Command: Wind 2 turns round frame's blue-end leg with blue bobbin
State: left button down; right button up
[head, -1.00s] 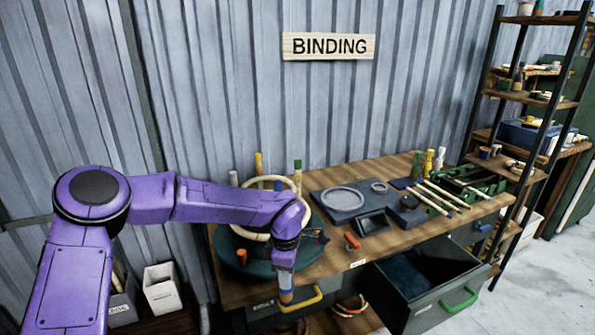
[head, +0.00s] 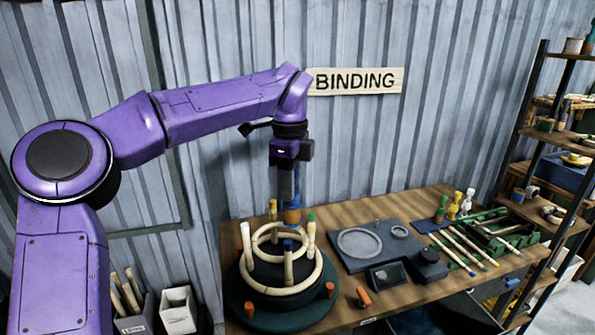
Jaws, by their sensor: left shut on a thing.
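The rattan frame stands on a dark round turntable (head: 240,310), with pale rings (head: 318,275) and upright legs tipped white, yellow, green and blue. The blue-end leg (head: 288,262) is the nearest, at the front of the frame. My left gripper (head: 291,203) comes down from above, shut on the blue bobbin (head: 292,216), a tan spool with a blue band. The bobbin is upright, above or just behind the blue tip in the picture; I cannot tell the exact gap. No wound strand is clear on the leg. My right gripper is out of view.
Orange pegs (head: 249,310) stand on the turntable's edge. A grey plate with a round recess (head: 362,243), an orange-handled tool (head: 363,297), a dark block (head: 428,263) and rattan sticks (head: 460,250) lie to the right. Above the bench is free room.

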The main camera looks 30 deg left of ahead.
pick_arm(q)
jog(key=shift+d+f+b, duration=0.1)
jog(key=shift+f+b, duration=0.35)
jog(key=shift+f, duration=0.1)
notch_tip(320, 180, down, 15)
jog(key=b, duration=1.3)
jog(key=shift+d, duration=0.1)
jog(key=shift+r, duration=0.1)
